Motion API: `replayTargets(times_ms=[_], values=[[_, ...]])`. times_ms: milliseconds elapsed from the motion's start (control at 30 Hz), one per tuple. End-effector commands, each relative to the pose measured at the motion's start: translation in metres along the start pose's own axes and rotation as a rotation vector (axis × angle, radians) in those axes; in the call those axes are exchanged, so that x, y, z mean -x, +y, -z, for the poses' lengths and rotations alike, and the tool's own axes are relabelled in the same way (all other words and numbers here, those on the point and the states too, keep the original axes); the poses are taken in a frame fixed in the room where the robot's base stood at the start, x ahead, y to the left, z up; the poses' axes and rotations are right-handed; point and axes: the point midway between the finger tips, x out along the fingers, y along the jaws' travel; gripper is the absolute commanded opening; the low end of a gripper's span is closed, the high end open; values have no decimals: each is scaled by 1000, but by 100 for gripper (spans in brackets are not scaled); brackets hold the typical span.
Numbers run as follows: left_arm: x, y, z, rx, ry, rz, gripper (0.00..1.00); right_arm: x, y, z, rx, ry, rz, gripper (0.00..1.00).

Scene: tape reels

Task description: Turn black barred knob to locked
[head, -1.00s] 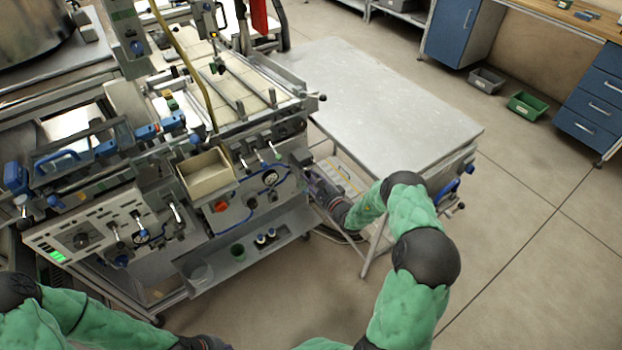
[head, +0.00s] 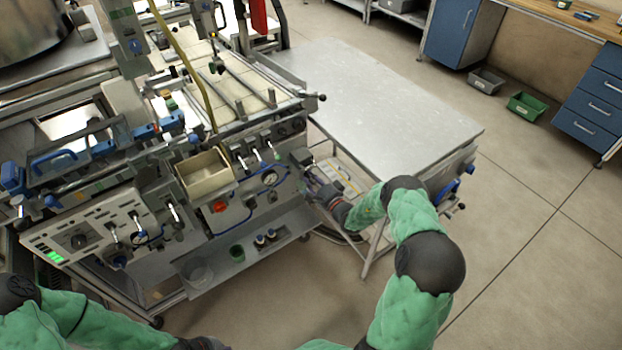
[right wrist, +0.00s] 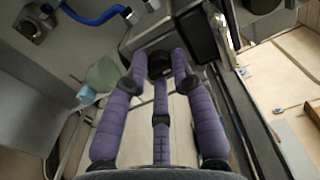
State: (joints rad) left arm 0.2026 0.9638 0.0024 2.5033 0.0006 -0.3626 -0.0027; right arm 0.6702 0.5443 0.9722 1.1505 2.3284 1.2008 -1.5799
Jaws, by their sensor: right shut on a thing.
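The black knob (right wrist: 159,64) shows in the right wrist view, between the tips of the purple fingers of my right gripper (right wrist: 158,72). The gripper is shut on it, and the fingers hide much of it, so its bar and its setting cannot be read. In the head view my right gripper (head: 312,186) reaches the right end of the machine's front, below a small grey box (head: 300,158). The knob is too small and covered to make out there. My left arm enters at the lower left, with its gripper out of view.
The machine's front panel (head: 252,190) carries levers, a gauge and a red knob (head: 220,206). An open beige bin (head: 205,174) sits on it. A grey table (head: 390,105) stands close behind my right gripper. Open floor (head: 520,240) lies to the right.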

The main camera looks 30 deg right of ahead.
Motion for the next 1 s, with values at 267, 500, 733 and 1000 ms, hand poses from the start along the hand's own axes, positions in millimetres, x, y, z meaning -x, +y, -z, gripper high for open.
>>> replayTargets(times_ms=[267, 500, 733, 1000], values=[[0, 0, 0, 0, 0, 0, 0, 1, 0, 6, 17, 11, 0, 0], [0, 0, 0, 0, 0, 0, 0, 1, -1, 6, 17, 12, 1, 0], [0, 0, 0, 0, 0, 0, 0, 0, -1, 4, 17, 7, 2, 48], [0, 0, 0, 0, 0, 0, 0, 5, -1, 2, 16, 4, 1, 48]])
